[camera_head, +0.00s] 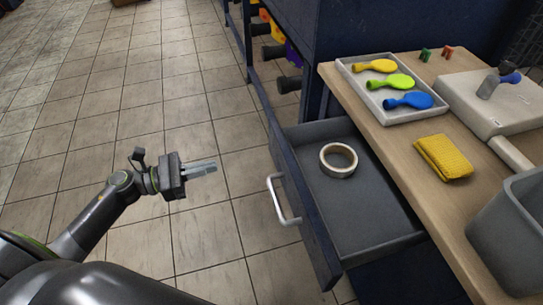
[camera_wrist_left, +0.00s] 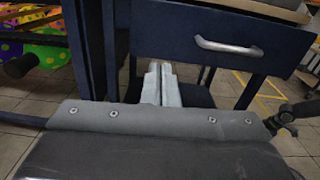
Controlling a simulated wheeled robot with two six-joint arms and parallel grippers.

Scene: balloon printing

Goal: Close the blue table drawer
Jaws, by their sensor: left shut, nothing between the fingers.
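The blue table drawer (camera_head: 318,222) stands open in the head view, pulled out to the left from under the wooden tabletop. A roll of tape (camera_head: 338,160) lies inside on its grey floor. Its silver handle (camera_head: 283,199) is on the drawer front. My left gripper (camera_head: 204,168) is shut and empty, to the left of the handle and apart from it. In the left wrist view, the fingers (camera_wrist_left: 161,84) point toward the drawer front (camera_wrist_left: 180,35), with the handle (camera_wrist_left: 228,46) up and to the right of them.
Tiled floor left of the drawer is clear.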

